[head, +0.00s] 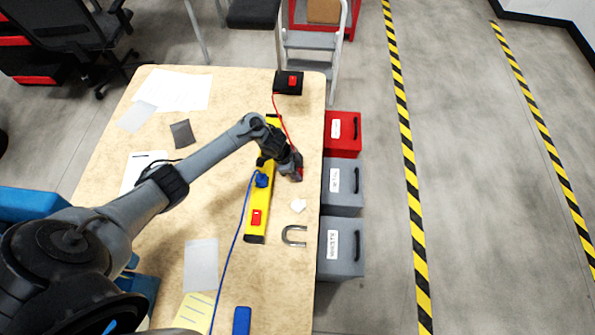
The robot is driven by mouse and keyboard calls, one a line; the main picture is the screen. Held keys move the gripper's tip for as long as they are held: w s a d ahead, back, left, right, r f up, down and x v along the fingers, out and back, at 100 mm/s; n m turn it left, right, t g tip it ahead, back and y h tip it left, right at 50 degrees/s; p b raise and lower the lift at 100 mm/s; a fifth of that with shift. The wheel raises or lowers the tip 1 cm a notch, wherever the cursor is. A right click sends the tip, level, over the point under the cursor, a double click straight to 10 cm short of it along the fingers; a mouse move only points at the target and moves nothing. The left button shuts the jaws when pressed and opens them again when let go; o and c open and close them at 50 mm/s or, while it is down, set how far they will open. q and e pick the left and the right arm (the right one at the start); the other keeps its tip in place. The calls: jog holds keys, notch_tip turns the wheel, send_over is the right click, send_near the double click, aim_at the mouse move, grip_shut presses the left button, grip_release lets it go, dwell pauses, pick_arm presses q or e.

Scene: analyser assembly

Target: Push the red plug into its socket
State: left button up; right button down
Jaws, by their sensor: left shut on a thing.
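The yellow power strip (259,203) lies lengthwise on the wooden table, with a blue plug (262,180) seated in it and a red switch (256,217) near its front end. My left gripper (297,175) is shut at the right of the strip, pointing down near the table's right side. A little of the red plug (300,173) shows at its fingertips. The red cable (280,112) runs from a black box (288,83) at the back down to this gripper. The gripper and wrist hide most of the plug and part of the strip. My right gripper is out of view.
A white piece (298,205) and a grey U-shaped part (294,236) lie right of the strip. A blue cable (234,250) runs forward. Papers (182,90) lie at the back left. Red (343,119) and grey bins (350,262) stand along the right edge.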

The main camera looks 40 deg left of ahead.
pick_arm(q)
notch_tip(320, 180, up, 4)
jog(key=shift+r+p, duration=0.25)
jog(key=shift+p, duration=0.35)
jog(key=d+r+p, duration=0.1)
jog(key=d+r, duration=0.2)
jog(key=d, duration=0.2)
jog(key=s+d+r, duration=0.1)
jog(key=d+r, duration=0.2)
jog(key=d, duration=0.3)
jog(key=shift+d+r+p, duration=0.3)
jog(key=shift+p, duration=0.1)
jog(key=shift+s, duration=0.1)
jog(key=shift+d, duration=0.1)
